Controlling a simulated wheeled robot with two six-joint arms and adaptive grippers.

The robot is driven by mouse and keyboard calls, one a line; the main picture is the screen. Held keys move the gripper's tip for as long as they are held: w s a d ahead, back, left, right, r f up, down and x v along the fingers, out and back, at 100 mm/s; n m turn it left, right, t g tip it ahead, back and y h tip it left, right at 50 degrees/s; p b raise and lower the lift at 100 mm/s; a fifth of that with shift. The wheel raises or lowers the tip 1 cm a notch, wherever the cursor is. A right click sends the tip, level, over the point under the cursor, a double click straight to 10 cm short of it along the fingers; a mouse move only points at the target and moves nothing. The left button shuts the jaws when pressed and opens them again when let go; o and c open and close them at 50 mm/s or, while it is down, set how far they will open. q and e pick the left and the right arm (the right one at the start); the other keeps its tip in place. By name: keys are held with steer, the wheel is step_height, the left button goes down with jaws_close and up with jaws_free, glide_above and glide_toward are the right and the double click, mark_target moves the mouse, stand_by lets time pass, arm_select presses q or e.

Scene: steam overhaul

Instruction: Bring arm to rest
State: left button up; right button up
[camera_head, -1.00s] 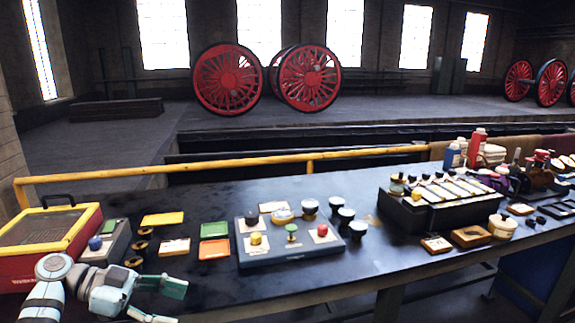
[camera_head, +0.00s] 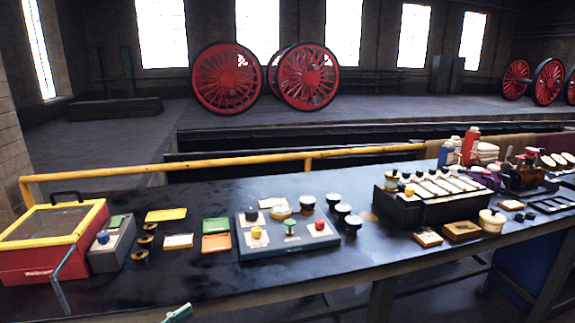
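Only a small part of my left gripper (camera_head: 178,313) shows, a green fingertip at the bottom edge of the head view. It is in front of the workbench (camera_head: 190,285), below the bench's near edge. The rest of this gripper and its arm are out of view, so I cannot tell whether it is open or shut. My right gripper does not show.
A grey control panel (camera_head: 290,249) with coloured knobs sits mid-bench. A red and yellow case (camera_head: 40,262) stands at the left, with a grey box (camera_head: 112,248) beside it. A black rack (camera_head: 405,212) stands at the right. A yellow rail (camera_head: 230,165) runs behind.

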arm_select(q)
steer(key=s+a+f+n+g+y, duration=0.1)
steer(key=s+a+f+n+y, duration=0.25)
steer(key=s+f, duration=0.4)
steer(key=s+a+f+n+g+y+p, duration=0.15)
steer(key=s+f+y, duration=0.3)
steer(key=f, duration=0.65)
steer(key=s+a+f+n+g+y+b, duration=0.1)
steer(key=s+a+f+n+y, duration=0.35)
steer(key=f, duration=0.55)
steer(key=s+d+f+g, duration=0.1)
steer(key=s+f+g, duration=0.2)
steer(key=s, duration=0.8)
steer(key=s+d+f+g, duration=0.2)
steer(key=s+f+g, duration=0.1)
steer(key=s, duration=0.8)
steer(key=s+d+f+g+y+p, duration=0.1)
steer(key=s+f, duration=0.4)
steer(key=s, duration=0.6)
steer(key=shift+s+d+f+g, duration=0.15)
steer(key=shift+d+f+g, duration=0.1)
steer(key=shift+d+g, duration=0.6)
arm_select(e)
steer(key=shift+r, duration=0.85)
arm_select(q)
steer(key=shift+a, duration=0.2)
steer(key=shift+c, duration=0.5)
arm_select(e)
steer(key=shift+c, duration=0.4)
